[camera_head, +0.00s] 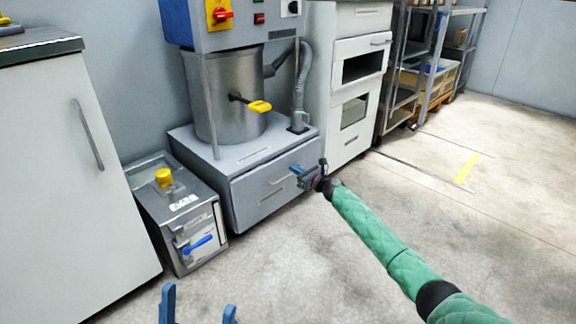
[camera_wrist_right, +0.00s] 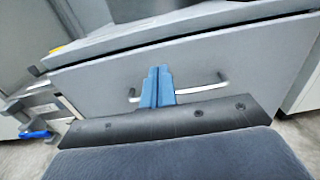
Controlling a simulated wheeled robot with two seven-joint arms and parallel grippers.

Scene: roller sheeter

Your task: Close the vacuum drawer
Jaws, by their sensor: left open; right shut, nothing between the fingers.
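The vacuum drawer (camera_head: 262,199) is the wide grey front with a bar handle in the base of the machine, in the middle of the head view. It also fills much of the right wrist view (camera_wrist_right: 100,88). I cannot tell how far it stands out from the base. My right gripper (camera_head: 297,171) is shut and empty, at the right part of the drawer front. My left gripper (camera_head: 199,290) is open and empty, low in the head view, away from the drawer.
A small metal box (camera_head: 180,215) with a yellow knob and blue lever stands left of the drawer. A white cabinet (camera_head: 75,170) is at the far left. White units (camera_head: 352,85) and metal shelving (camera_head: 410,70) stand to the right. The floor in front is clear.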

